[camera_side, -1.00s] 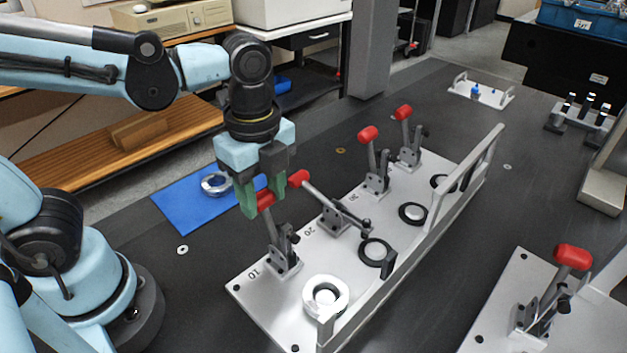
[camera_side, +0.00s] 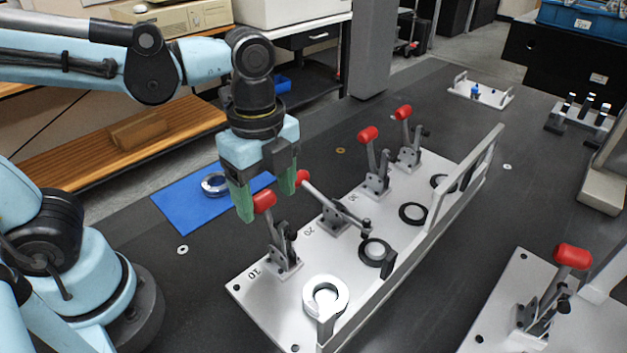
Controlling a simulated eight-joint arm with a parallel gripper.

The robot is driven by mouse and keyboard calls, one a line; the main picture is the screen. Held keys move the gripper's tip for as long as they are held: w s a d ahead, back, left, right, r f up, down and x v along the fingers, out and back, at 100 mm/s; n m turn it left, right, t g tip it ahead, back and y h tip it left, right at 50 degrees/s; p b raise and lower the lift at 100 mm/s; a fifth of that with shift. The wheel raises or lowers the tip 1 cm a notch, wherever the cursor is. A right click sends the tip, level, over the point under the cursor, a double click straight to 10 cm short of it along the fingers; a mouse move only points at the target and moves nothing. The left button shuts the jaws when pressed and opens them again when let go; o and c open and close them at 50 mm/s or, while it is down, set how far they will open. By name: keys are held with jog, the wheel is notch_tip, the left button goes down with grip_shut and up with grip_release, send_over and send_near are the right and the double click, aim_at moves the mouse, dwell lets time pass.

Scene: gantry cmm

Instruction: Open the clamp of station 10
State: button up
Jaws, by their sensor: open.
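The clamp of station 10 (camera_side: 281,245) stands on the near left end of the silver fixture plate (camera_side: 262,300), by the printed "10". Its lever is upright, with a red knob (camera_side: 264,200) on top. A metal ring (camera_side: 325,296) sits at station 10, and no clamp arm lies over it. My gripper (camera_side: 266,204) is open, with its green fingers pointing down around the red knob. One finger is left of the knob and one is to its right. I cannot tell whether either finger touches it.
The station 20 clamp (camera_side: 334,214) has its lever tilted, with its red knob close to my right finger. Two more clamps (camera_side: 376,180) stand upright farther back. A raised rail (camera_side: 440,235) runs along the plate. A blue mat (camera_side: 185,208) with a ring lies behind left.

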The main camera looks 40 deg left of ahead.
aim_at(267, 201)
notch_tip(267, 201, up, 11)
jog(key=shift+r, duration=0.2)
dwell(0.3)
jog(key=w+a+f+n+t, duration=0.3)
jog(key=a+f+n+t, duration=0.4)
jog(key=n, duration=1.1)
notch_tip(267, 201, down, 5)
jog(key=shift+w+a+r, duration=0.15)
jog(key=shift+w+a, duration=0.1)
jog(key=shift+a, duration=0.95)
